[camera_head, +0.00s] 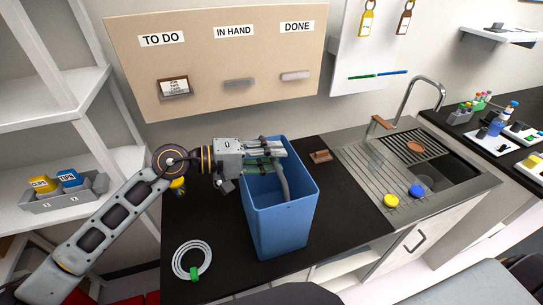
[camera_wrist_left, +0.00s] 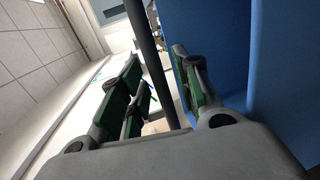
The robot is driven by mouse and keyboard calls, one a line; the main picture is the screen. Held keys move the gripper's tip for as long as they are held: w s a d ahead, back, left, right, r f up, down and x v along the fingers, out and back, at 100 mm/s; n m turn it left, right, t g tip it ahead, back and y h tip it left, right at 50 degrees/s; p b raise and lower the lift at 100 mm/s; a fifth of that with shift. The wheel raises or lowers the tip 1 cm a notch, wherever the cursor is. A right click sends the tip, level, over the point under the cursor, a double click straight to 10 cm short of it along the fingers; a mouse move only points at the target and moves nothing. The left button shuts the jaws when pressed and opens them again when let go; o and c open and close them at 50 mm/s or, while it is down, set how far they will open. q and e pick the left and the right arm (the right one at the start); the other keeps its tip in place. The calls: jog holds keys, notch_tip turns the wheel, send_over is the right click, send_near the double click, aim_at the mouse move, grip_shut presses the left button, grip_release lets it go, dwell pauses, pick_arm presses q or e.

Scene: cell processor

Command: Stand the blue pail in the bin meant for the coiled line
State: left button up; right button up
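The blue pail (camera_head: 281,228) is a tall, open container standing upright on the black counter, with a grey handle (camera_head: 286,190) hanging inside its mouth. My left gripper (camera_head: 268,155) reaches over the pail's left rim into the mouth. In the left wrist view a grey bar (camera_wrist_left: 148,55), which looks like the handle, runs between the parted green-padded fingers, and the pail's blue wall (camera_wrist_left: 220,35) is at the right. A gap shows between bar and right finger. The coiled line (camera_head: 180,262), white with a green clip, lies front left. I cannot identify its bin. My right gripper is out of view.
A grey tray (camera_head: 62,201) with containers labelled CLIPS and TIPS sits on the left shelf. A brown block (camera_head: 320,156) lies right of the pail. The sink (camera_head: 437,169) is farther right, with yellow and blue caps on its drainer. The board (camera_head: 215,70) stands behind.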

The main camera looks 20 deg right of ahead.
pick_arm(q)
jog(key=shift+p, duration=1.1)
jog(key=a+r+b, duration=0.3)
jog(key=a+b, duration=0.3)
jog(key=a, duration=0.7)
jog(key=shift+w+a, duration=0.15)
jog(key=shift+a, duration=0.05)
jog(key=shift+r, duration=0.15)
dwell(0.3)
